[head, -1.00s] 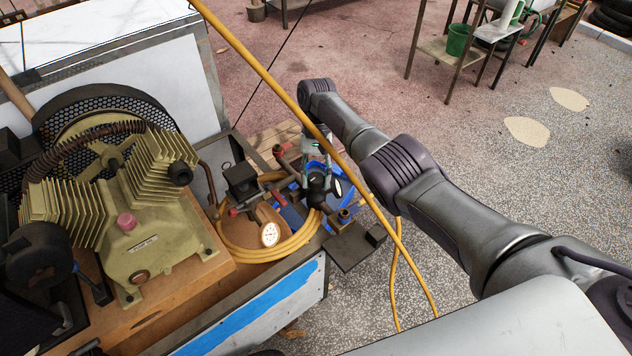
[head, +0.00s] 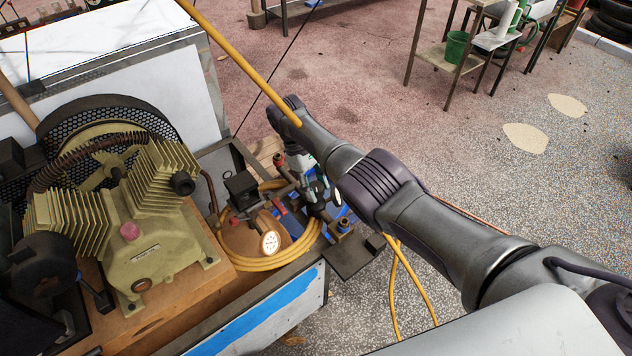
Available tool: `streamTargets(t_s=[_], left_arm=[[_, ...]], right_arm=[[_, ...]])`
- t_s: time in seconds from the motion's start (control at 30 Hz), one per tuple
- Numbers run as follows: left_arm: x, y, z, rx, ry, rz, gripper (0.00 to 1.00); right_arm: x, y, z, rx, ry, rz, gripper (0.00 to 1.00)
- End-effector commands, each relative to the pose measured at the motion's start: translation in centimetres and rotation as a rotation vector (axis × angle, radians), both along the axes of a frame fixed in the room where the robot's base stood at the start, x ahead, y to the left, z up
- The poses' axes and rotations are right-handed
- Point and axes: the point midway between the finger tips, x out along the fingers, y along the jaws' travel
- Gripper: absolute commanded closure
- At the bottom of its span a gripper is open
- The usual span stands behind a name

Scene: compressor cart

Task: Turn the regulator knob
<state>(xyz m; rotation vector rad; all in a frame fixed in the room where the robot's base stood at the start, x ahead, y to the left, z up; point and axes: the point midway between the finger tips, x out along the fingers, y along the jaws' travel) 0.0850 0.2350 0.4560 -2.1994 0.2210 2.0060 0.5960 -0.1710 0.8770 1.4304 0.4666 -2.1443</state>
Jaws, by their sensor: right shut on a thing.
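The black regulator knob (head: 315,196) is on the dark pipe assembly at the cart's right end, beside a small white-faced gauge (head: 336,196). My right gripper (head: 314,187) reaches down to it from above and is shut on it. The gripper's own wrist and forearm cover part of the fingers and the knob, so how far the knob is turned cannot be told. My left gripper is not in view.
A larger gauge (head: 270,242) and a coiled yellow hose (head: 285,262) lie left of the regulator. The compressor (head: 150,255) fills the cart's left side. Open floor lies to the right.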

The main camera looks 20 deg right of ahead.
Motion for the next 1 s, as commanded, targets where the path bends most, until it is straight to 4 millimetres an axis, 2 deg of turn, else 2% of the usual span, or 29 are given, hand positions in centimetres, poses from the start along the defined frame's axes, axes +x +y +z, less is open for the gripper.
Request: streamTargets(t_s=[0.1,0.5,1.0], left_arm=[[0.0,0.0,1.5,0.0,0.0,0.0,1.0],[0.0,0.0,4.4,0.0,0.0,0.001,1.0],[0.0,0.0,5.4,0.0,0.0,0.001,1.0]], right_arm=[[0.1,0.1,0.5,0.001,-0.003,0.111,0.92],[0.1,0.1,0.4,0.002,-0.003,0.404,0.92],[0.2,0.1,0.1,0.002,-0.006,0.522,0.92]])
